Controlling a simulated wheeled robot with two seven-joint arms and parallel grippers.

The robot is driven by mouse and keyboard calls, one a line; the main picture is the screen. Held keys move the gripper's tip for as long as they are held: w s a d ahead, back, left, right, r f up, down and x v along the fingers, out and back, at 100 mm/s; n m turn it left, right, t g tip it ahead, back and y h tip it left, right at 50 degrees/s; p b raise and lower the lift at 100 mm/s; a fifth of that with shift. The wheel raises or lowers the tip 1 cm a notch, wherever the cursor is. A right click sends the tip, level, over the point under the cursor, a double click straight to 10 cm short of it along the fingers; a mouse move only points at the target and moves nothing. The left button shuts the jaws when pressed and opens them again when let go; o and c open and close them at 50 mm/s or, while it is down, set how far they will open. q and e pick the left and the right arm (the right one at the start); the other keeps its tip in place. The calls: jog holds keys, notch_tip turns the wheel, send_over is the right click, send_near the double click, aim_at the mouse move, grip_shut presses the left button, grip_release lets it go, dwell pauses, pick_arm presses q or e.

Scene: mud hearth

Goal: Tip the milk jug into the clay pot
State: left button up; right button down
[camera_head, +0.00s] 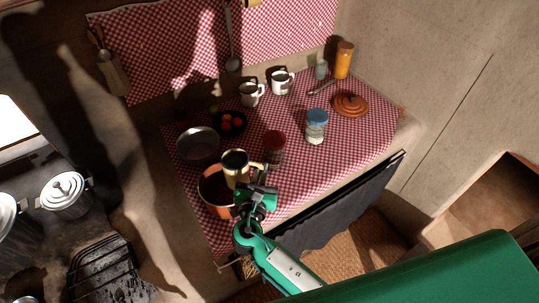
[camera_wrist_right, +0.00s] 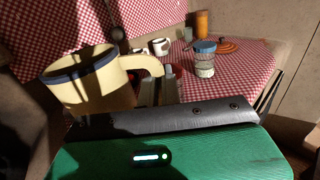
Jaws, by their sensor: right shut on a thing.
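The milk jug (camera_head: 236,168) is cream-coloured with a dark rim. My right gripper (camera_head: 259,181) is shut on its handle. The jug is above the clay pot's upper right rim, mouth up and close to upright. In the right wrist view the jug (camera_wrist_right: 95,84) fills the left side, its handle running to my gripper fingers (camera_wrist_right: 157,88). The clay pot (camera_head: 212,205) is orange-brown with a dark inside and stands at the left front of the counter. The jug and gripper hide part of its right side. My left gripper is not in view.
A red-topped jar (camera_head: 274,148) stands close right of the jug. A metal pan (camera_head: 198,145) and a dark bowl of red fruit (camera_head: 230,123) are behind. A blue-lidded jar (camera_head: 316,126), white mugs (camera_head: 250,94) and an orange lid (camera_head: 351,105) stand farther off. The right front cloth is clear.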

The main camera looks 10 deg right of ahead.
notch_tip(320, 180, down, 8)
jog(key=g+y+p, duration=0.7)
jog(key=g+y, duration=0.1)
jog(key=g, duration=0.9)
jog(key=shift+s+a+r+g, duration=0.2)
jog(key=shift+s+a+g, duration=0.1)
dwell(0.9)
dwell(1.2)
dwell(0.4)
